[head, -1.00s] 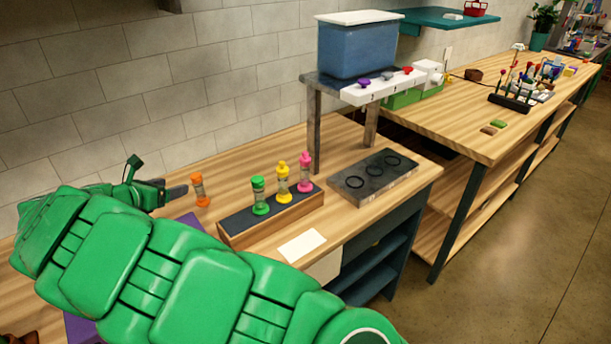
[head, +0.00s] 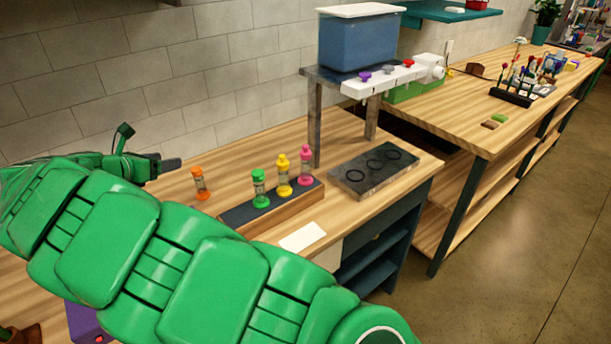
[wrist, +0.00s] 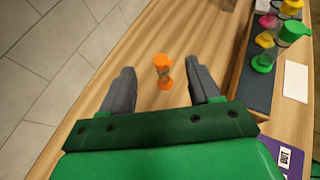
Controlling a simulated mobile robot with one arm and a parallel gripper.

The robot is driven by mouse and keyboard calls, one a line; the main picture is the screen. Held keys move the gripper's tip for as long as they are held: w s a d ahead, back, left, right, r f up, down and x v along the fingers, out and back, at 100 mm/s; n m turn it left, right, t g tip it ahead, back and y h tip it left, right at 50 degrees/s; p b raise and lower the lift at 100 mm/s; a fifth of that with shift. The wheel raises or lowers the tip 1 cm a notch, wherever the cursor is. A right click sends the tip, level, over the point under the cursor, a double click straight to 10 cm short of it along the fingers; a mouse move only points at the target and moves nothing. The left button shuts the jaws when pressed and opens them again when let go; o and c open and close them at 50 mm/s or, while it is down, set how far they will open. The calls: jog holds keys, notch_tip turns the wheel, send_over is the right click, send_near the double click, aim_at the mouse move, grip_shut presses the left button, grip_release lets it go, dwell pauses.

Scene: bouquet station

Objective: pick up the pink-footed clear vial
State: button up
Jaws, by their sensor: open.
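The pink-footed clear vial (head: 306,165) stands upright at the far end of a dark-topped wooden rack (head: 235,215), beside the yellow vial (head: 283,175) and green vial (head: 259,188). In the wrist view its pink foot (wrist: 267,21) shows near the upper right edge; its top is cut off. An orange vial (head: 199,184) stands alone on the bench, left of the rack. My gripper (wrist: 160,68) is open and empty; the orange vial (wrist: 163,72) shows between its fingers in the wrist view. In the head view my gripper (head: 170,165) is left of all the vials.
A dispenser stand with a blue tank (head: 357,45) rises behind the rack. A dark plate with rings (head: 373,168) lies to the right. A white card (head: 302,237) lies in front of the rack. Bare bench surrounds the orange vial.

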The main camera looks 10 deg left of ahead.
notch_tip(320, 180, up, 7)
jog(key=w+d+r+m+g, duration=0.15)
jog(key=w+d+m, duration=0.35)
jog(key=w+d, duration=0.85)
jog(key=w+d+f+m+g, duration=0.1)
jog(key=w+d+m, duration=0.1)
jog(key=d, duration=0.5)
jog(key=w+d+f+m+g, duration=0.1)
jog(key=w+d+m, duration=0.1)
jog(key=d, duration=0.5)
jog(key=s+d+f+m+y, duration=0.1)
jog(key=d+f+m+y, duration=0.35)
jog(key=d, duration=0.35)
jog(key=s+d+f+m+y, duration=0.1)
jog(key=d+f+m+y, duration=0.3)
jog(key=d, duration=0.4)
jog(key=s+a+r+m+t+y, duration=0.2)
jog(key=s+a+r+m+y, duration=0.2)
jog(key=s+r+m+y, duration=0.4)
jog(key=n+h, duration=0.1)
jog(key=h, duration=0.2)
send_near(309, 162)
jog(key=w+a, duration=0.2)
jog(key=w, duration=0.1)
jog(key=shift+g+y, duration=0.25)
jog(key=shift+f+x, duration=0.2)
jog(key=shift+x, duration=1.85)
jog(key=shift+f+x, duration=0.25)
jog(key=shift+x, duration=1.8)
